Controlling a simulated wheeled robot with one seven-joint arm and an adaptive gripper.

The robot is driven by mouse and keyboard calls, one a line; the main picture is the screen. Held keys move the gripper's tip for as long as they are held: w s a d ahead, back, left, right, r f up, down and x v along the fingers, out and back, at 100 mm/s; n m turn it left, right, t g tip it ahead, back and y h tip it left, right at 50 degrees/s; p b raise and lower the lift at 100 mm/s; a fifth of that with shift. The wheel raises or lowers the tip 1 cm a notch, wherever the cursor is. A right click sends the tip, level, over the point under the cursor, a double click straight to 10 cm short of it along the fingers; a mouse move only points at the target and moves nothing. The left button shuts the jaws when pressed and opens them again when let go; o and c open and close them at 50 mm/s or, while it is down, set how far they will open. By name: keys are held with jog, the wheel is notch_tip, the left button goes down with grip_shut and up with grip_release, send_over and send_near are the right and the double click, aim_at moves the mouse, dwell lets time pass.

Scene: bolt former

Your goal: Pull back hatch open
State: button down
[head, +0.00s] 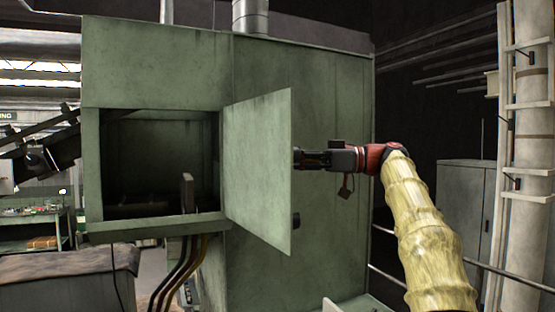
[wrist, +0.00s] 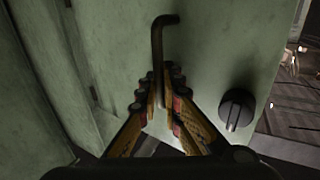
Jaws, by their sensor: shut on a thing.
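The green hatch (head: 258,170) on the big green machine stands swung open, its hinged edge at the right side of a dark square opening. My gripper (head: 303,159) is at the hatch's outer face, near its free edge. In the wrist view my gripper (wrist: 164,98) is shut on a dark bent handle (wrist: 158,45) that sticks out from the hatch (wrist: 120,35). A round black knob (wrist: 237,109) sits on the hatch to the right of the fingers. The handle's lower part is hidden between the fingers.
The green machine body (head: 335,215) stands close behind the hatch and my gripper. Dark and yellow cables (head: 190,265) hang below the opening. A grey cabinet (head: 466,205) and a pale column (head: 527,130) stand to the right of my arm.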

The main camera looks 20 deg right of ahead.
jog(key=shift+s+a+r, duration=0.15)
jog(key=shift+r, duration=0.15)
jog(key=c, duration=2)
grip_release()
jog(key=shift+a+f, duration=0.1)
jog(key=v, duration=1.2)
jog(key=shift+f, duration=0.2)
